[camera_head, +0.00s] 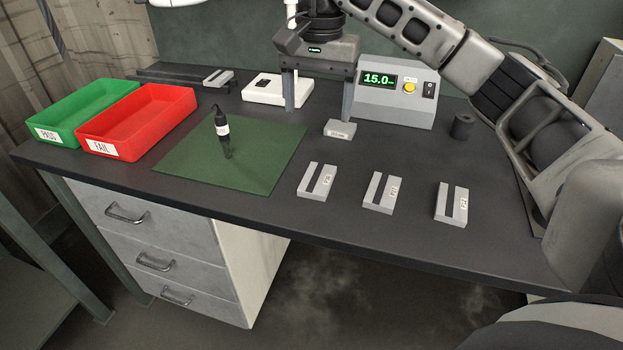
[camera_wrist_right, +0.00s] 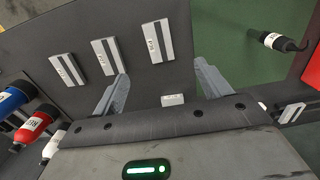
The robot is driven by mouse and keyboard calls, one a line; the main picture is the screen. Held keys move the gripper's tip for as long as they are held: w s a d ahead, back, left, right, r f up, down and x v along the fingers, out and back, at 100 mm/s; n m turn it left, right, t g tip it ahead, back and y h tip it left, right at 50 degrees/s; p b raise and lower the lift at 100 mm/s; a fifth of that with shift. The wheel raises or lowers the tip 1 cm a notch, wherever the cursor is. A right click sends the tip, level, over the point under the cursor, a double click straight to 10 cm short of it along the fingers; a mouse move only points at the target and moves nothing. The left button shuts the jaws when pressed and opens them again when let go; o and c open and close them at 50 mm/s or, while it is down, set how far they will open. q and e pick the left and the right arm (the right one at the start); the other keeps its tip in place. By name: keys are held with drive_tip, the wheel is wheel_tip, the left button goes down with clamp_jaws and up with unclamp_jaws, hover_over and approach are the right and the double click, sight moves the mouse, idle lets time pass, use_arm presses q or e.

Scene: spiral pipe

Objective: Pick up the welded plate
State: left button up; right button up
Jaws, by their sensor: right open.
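Three grey slotted plates with small labels lie in a row along the front right of the bench: a left one (camera_head: 317,182), a middle one (camera_head: 383,193) and a right one (camera_head: 451,204). Another grey slotted piece (camera_head: 217,78) lies at the back left. My right gripper (camera_head: 319,108) is open and empty, pointing down above the bench behind the row. In the right wrist view, the nearest plate (camera_wrist_right: 153,41) shows beyond the open fingertips (camera_wrist_right: 161,68), apart from them. I cannot tell which plate is the welded one. My left gripper is not in view.
A small labelled block (camera_head: 340,131) sits just by my right finger. Green (camera_head: 42,128) and red (camera_head: 125,142) trays stand left. A grey meter box (camera_head: 393,108) and a white device (camera_head: 262,94) are behind.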

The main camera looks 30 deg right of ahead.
drive_tip(key=b, duration=0.1)
hover_over(318, 177)
drive_tip(key=f, duration=0.9)
drive_tip(key=shift+s+f, duration=0.3)
drive_tip(key=shift+w+a+f+p, duration=0.1)
drive_tip(key=shift+f+p, duration=0.1)
drive_tip(key=shift+f, duration=1.25)
drive_tip(key=shift+w+f+p, duration=0.1)
drive_tip(key=shift+f+p, duration=0.05)
drive_tip(key=shift+f, duration=1.3)
drive_tip(key=c, duration=1.3)
drive_tip(key=shift+r, duration=0.1)
drive_tip(key=shift+c, duration=1.2)
drive_tip(key=shift+r, duration=0.1)
